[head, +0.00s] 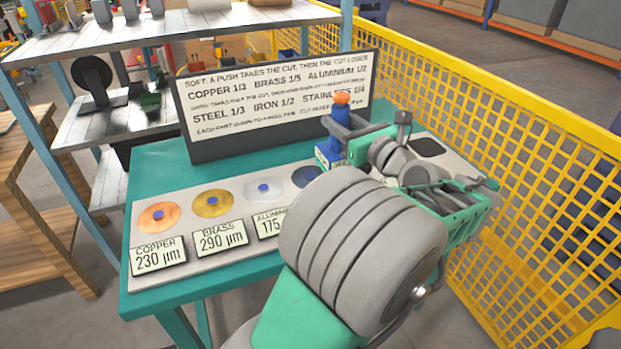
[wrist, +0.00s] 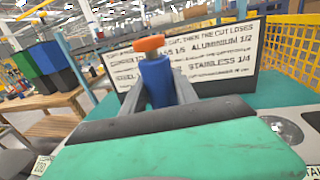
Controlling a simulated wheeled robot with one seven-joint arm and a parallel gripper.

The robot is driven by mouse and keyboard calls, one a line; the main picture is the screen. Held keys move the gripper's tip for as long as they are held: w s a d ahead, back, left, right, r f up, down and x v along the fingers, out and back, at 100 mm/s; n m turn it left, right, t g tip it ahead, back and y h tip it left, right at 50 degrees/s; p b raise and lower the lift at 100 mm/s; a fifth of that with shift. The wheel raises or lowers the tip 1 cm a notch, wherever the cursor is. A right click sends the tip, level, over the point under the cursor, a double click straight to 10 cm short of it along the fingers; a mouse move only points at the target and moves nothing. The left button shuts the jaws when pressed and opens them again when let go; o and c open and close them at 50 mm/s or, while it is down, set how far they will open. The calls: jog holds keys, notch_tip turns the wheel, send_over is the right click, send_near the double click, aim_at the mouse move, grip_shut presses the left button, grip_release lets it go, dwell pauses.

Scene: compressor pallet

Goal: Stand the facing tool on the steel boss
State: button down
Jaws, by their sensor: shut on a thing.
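The facing tool (head: 338,135) is blue with an orange top and stands about upright. My gripper (head: 343,128) is shut on its blue body, and the wrist view also shows the tool (wrist: 157,82) between the two grey fingers (wrist: 159,88). A small blue block with a white label (head: 325,158) shows below the tool; I cannot tell whether it is the tool's foot or whether they touch. The fourth disc in the row, a grey one (head: 305,176), seems to be the steel boss; my arm hides its label and partly hides the panel there.
Copper (head: 158,216), brass (head: 212,203) and aluminium (head: 264,188) discs lie left on the grey panel, with depth labels. A sign (head: 280,100) stands behind on the green table (head: 160,165). A yellow mesh fence (head: 520,150) runs close on the right. A dark pad (head: 428,147) is at the panel's right end.

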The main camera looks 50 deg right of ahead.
jog(key=shift+s+d+r, duration=0.15)
jog(key=shift+s+d, duration=0.1)
jog(key=w+d+f+b, duration=0.3)
jog(key=w+d+f, duration=0.2)
jog(key=w+f, duration=0.7)
jog(key=shift+w+f, duration=0.35)
jog(key=shift+w, duration=0.1)
jog(key=shift+f, duration=0.15)
jog(key=c, duration=0.9)
grip_release()
jog(key=shift+f, duration=0.2)
jog(key=shift+c, duration=0.2)
